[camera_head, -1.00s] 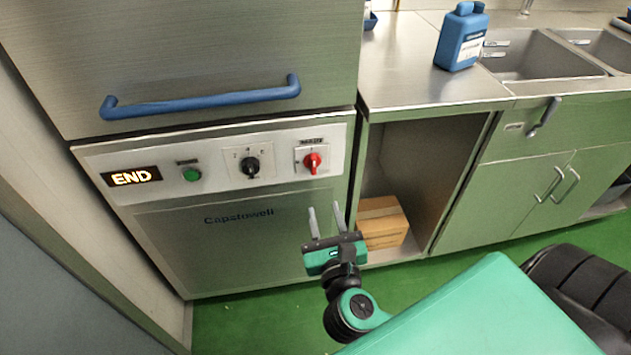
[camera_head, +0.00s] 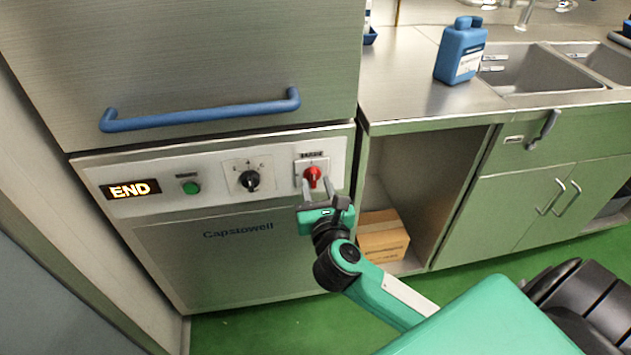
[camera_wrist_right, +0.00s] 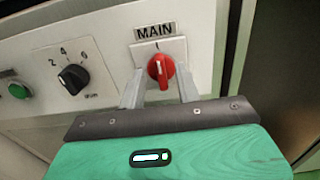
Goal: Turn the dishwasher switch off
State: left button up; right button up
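The dishwasher (camera_head: 160,250) has a light control panel with a red rotary switch (camera_head: 313,177) at its right end. In the right wrist view the red switch (camera_wrist_right: 160,70) sits under a "MAIN" label, on a white plate with a mark above it, and its white line is close to upright. My right gripper (camera_head: 319,184) is open in front of the switch. Its fingers reach up to either side of the knob's lower part, with a gap on both sides; whether they touch the panel is unclear. My left gripper is not in view.
Left of the switch are a black dial (camera_head: 249,180), a green button (camera_head: 190,188) and a lit "END" display (camera_head: 131,189). A blue handle (camera_head: 200,112) runs above the panel. A counter (camera_head: 405,90) and open bay with a cardboard box (camera_head: 382,238) lie to the right.

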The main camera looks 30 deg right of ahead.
jog(key=shift+x, duration=1)
grip_shut()
